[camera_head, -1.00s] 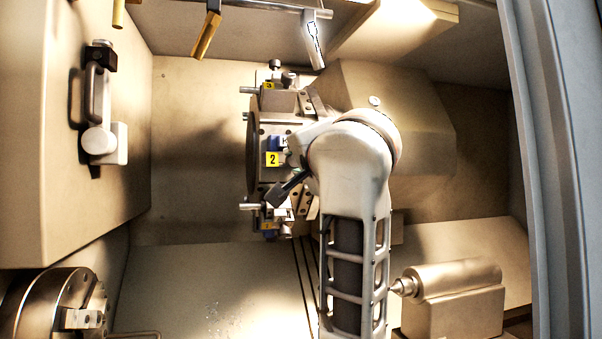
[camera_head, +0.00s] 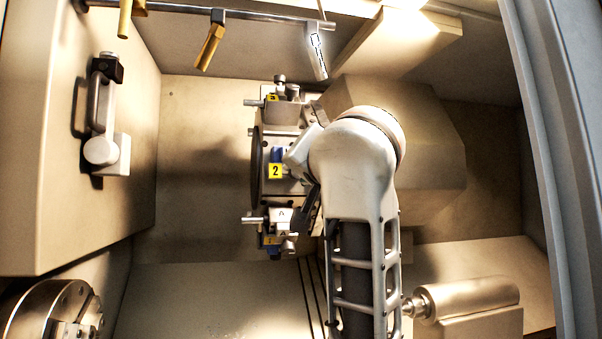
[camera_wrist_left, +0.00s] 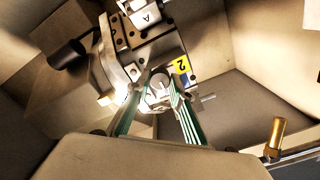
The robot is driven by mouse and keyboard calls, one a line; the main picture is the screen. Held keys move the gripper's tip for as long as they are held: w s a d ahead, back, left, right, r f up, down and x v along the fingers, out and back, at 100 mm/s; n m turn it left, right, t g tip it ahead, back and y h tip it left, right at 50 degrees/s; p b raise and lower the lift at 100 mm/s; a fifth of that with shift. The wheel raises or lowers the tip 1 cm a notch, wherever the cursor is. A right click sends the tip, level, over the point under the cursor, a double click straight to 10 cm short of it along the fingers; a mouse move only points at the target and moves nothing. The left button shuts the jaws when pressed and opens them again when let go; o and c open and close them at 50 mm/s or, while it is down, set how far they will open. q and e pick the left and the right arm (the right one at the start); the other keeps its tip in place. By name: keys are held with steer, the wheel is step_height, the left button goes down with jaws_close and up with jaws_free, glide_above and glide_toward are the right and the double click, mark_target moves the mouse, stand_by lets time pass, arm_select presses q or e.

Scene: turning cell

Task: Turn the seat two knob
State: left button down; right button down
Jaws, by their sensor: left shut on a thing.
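Seat two is on the tool turret (camera_head: 256,165), marked by a yellow "2" label (camera_head: 275,171). The label also shows in the left wrist view (camera_wrist_left: 180,66). Its round grey knob (camera_wrist_left: 159,82) sits beside the label, with a light mark across its face. My left gripper (camera_wrist_left: 156,92) is shut on this knob, one green-edged finger on each side. In the head view my own arm hides the knob and most of the gripper. My right gripper is in neither view.
Other turret seats with tool holders sit above (camera_head: 283,108) and below (camera_head: 281,216) seat two. A chuck (camera_head: 50,312) is at lower left and a tailstock (camera_head: 468,297) at lower right. A rail with hanging brass-coloured nozzles (camera_head: 208,47) crosses the top. The left machine floor is clear.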

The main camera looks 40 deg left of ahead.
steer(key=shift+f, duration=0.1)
arm_select(q)
steer(key=c, duration=1.8)
jaws_free()
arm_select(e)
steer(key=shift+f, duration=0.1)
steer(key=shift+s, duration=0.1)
arm_select(q)
step_height(320, 180, up, 10)
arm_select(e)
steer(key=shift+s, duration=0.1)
